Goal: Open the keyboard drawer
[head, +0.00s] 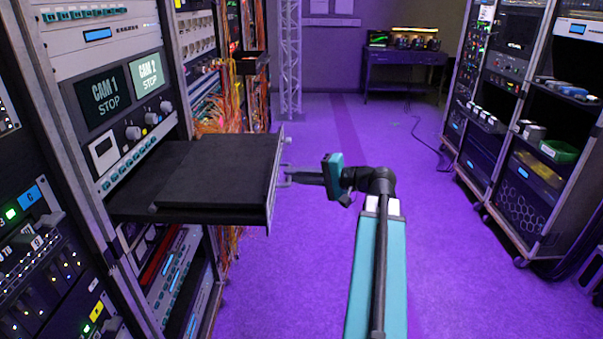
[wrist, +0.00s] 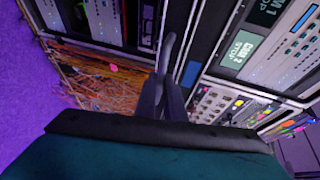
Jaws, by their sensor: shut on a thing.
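The keyboard drawer (head: 215,175) is a black flat drawer with a grey front panel. It sticks out well from the left rack, below the CAM 1 and CAM 2 screens. Its handle (head: 284,178) is on the front panel, facing right. My gripper (head: 292,178) reaches the handle from the right and is shut on it. In the wrist view the dark fingers (wrist: 160,97) close around the curved grey handle (wrist: 168,52). The fingertips are small in the head view.
The left rack (head: 125,45) holds screens, knobs and orange cables. Another rack (head: 510,110) on wheels stands at the right. A table (head: 405,58) and a truss (head: 290,55) are at the back.

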